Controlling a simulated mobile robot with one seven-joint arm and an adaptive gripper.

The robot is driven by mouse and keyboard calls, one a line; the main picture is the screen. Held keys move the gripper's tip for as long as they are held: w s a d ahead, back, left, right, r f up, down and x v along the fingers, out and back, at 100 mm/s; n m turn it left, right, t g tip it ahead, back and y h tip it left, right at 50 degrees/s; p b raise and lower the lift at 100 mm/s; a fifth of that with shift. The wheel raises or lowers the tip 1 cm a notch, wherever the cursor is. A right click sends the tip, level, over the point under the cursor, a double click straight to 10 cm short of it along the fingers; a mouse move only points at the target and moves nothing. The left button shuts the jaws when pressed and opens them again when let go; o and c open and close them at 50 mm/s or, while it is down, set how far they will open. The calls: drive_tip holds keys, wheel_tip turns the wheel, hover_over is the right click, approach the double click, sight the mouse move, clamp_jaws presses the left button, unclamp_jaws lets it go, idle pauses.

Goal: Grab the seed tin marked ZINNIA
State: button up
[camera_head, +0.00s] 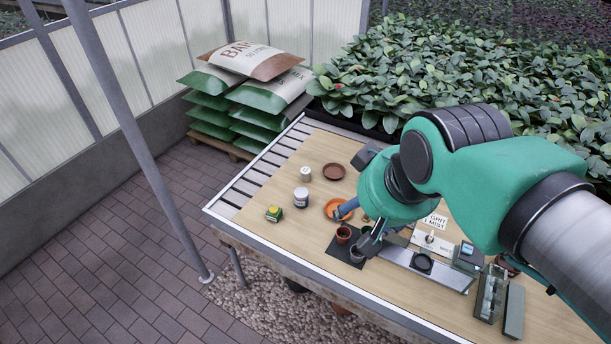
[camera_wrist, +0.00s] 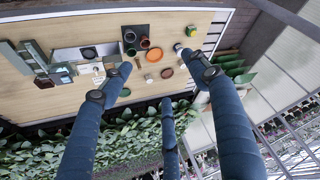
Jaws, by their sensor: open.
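No label reading ZINNIA is legible in either view. Three small containers stand at the left of the potting bench: a green and yellow one (camera_head: 273,213), a white one with a dark band (camera_head: 301,196), and a small cream one (camera_head: 305,173). In the wrist view the white one (camera_wrist: 178,47) and the green and yellow one (camera_wrist: 190,31) show beside the right finger. My gripper (camera_head: 359,224) is open and empty above the bench, to the right of these containers, with its fingers spread wide. My arm and gripper hide part of the bench behind them.
On the bench (camera_head: 258,190) are a brown saucer (camera_head: 334,171), an orange saucer (camera_head: 332,208), a dark mat (camera_head: 338,252) with small pots, a scale-like metal plate (camera_head: 450,275) and a sign card (camera_head: 434,221). Leafy plants (camera_head: 400,75) fill the back. Stacked bags (camera_head: 250,62) stand behind left.

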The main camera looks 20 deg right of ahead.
drive_tip(key=w+r, duration=0.3)
drive_tip(key=w, duration=0.6)
drive_tip(key=g+p, duration=0.4)
drive_tip(key=p, duration=0.2)
hover_over(305, 170)
drive_tip(key=s, duration=0.2)
wheel_tip(305, 170, down, 42)
drive_tip(key=shift+r, duration=0.2)
drive_tip(key=shift+w+a, duration=0.1)
drive_tip(key=shift+w+f, duration=0.2)
drive_tip(key=shift+f, duration=1.25)
drive_tip(key=shift+w+f, duration=0.25)
drive_tip(key=shift+f, duration=1.15)
drive_tip(key=shift+w+f, duration=0.2)
drive_tip(key=shift+f, duration=1.25)
drive_tip(key=shift+f, duration=0.1)
